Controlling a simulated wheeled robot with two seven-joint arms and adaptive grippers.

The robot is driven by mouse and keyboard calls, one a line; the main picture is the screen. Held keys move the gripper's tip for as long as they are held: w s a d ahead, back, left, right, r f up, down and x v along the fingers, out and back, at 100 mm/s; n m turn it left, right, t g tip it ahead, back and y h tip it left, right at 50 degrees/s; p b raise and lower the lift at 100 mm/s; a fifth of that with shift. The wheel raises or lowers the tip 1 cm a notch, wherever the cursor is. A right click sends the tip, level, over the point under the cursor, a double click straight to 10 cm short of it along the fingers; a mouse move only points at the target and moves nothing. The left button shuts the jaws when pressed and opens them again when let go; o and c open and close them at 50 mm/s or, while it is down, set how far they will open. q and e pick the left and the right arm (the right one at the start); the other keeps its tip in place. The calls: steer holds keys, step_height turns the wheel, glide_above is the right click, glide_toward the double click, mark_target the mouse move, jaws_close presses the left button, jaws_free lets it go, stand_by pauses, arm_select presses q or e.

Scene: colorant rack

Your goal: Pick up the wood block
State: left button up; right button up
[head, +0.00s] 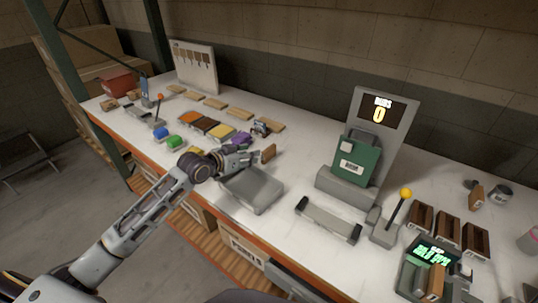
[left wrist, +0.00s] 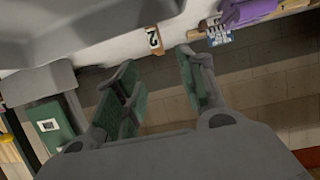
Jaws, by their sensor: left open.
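A small brown wood block (head: 268,153) stands on the white table just beyond the fingertips of my left gripper (head: 246,156). In the left wrist view, a small block (left wrist: 153,40) with a light label reading 2 lies beyond the gap between the green-padded fingers of my left gripper (left wrist: 157,64). The fingers are apart with nothing between them, and the block looks clear of both. Several flat wood pieces (head: 240,113) lie in a row farther back. Another brown block (head: 476,197) leans at the far right. My right gripper is not in view.
A grey tray (head: 252,188) sits just below my left gripper. A grey stand with a green panel (head: 356,160) and a yellow-knobbed lever (head: 405,193) are to the right.

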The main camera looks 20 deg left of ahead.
mark_target(266, 150)
arm_select(q)
steer(key=shift+x, duration=3.5)
steer(key=shift+w+d+f, duration=0.1)
steer(key=shift+w+d, duration=0.1)
steer(key=shift+w, duration=0.1)
steer(key=shift+w+d, duration=0.1)
steer(key=shift+x, duration=0.85)
steer(key=shift+p+x, duration=0.35)
steer(key=shift+x, duration=1.05)
steer(key=shift+w+d, duration=0.15)
steer(key=shift+d, duration=0.1)
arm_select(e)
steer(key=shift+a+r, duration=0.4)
arm_select(q)
steer(key=shift+c, duration=0.5)
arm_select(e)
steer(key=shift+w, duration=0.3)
arm_select(q)
jaws_close()
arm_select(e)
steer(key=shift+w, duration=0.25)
